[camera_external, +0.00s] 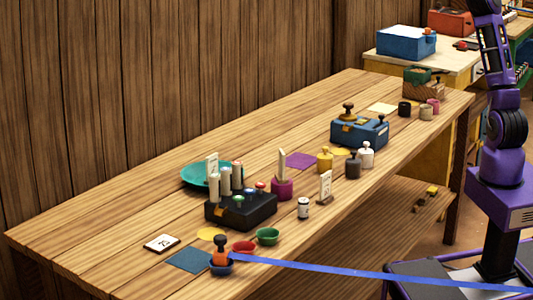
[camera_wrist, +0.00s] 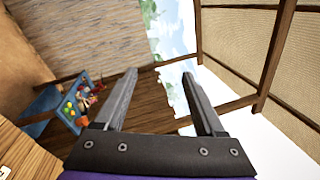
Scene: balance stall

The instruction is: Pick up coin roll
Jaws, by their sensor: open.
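My gripper (camera_wrist: 158,76) is open and empty in the wrist view, its two dark fingers spread apart. It is outside the external view, where my purple arm leaves at the top right. Several pale upright cylinders (camera_external: 213,187) stand at a black box (camera_external: 240,210) with coloured knobs on the long wooden table (camera_external: 110,240). A small white cylinder with dark bands (camera_external: 303,208) stands alone to the right of that box. I cannot tell for sure which of these is the coin roll. None of them shows in the wrist view.
A blue box (camera_external: 360,132) and small weights sit farther back. A blue ribbon (camera_external: 370,275) crosses in front. The table's left part is mostly clear.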

